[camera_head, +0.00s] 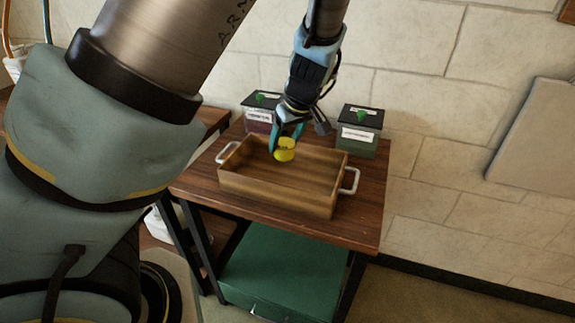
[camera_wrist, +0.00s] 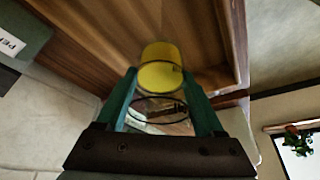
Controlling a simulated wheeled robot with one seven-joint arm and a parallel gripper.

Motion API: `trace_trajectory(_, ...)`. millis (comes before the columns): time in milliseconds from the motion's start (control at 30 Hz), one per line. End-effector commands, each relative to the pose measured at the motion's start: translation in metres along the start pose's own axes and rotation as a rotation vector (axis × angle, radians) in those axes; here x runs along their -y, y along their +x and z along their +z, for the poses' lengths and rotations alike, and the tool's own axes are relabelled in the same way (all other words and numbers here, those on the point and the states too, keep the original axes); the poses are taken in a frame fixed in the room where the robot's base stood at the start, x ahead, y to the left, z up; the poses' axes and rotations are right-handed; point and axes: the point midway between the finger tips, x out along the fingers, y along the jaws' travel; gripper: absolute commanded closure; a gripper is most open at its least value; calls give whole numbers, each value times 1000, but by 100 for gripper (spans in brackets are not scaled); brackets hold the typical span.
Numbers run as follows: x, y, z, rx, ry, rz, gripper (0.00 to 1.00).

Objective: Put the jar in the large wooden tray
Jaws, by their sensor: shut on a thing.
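The jar (camera_head: 285,155) is a small yellow cylinder. In the wrist view, the jar (camera_wrist: 160,72) shows yellow at its far part and a clear round rim nearer me. My gripper (camera_head: 285,143) points down and is shut on the jar, with a teal finger on either side; the gripper (camera_wrist: 160,85) also shows in the wrist view. The large wooden tray (camera_head: 272,194) is a brown open box with a white handle at each end. The jar appears over the back part of the tray; I cannot tell whether it touches the tray floor.
The tray stands on a dark wooden table (camera_head: 357,225). Two dark-lidded boxes with green knobs and white labels, a left one (camera_head: 262,112) and a right one (camera_head: 358,139), stand behind it near the stone wall. The tray's visible floor is empty.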

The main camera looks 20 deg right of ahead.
Motion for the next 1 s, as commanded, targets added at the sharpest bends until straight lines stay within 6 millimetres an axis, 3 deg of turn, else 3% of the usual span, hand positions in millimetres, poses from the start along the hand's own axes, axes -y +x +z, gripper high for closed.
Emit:
trace_trajectory(100, 1, 19, 7, 0, -1, -3, 100)
trace_trajectory(567, 0, 62, 25, 0, -1, -2, 100)
trace_trajectory(933, -1, 68, 28, -1, -1, 1, 100)
trace_trajectory(967, -1, 67, 28, -1, -1, 1, 27)
trace_trajectory(1000, -1, 67, 27, -1, 0, 1, 23)
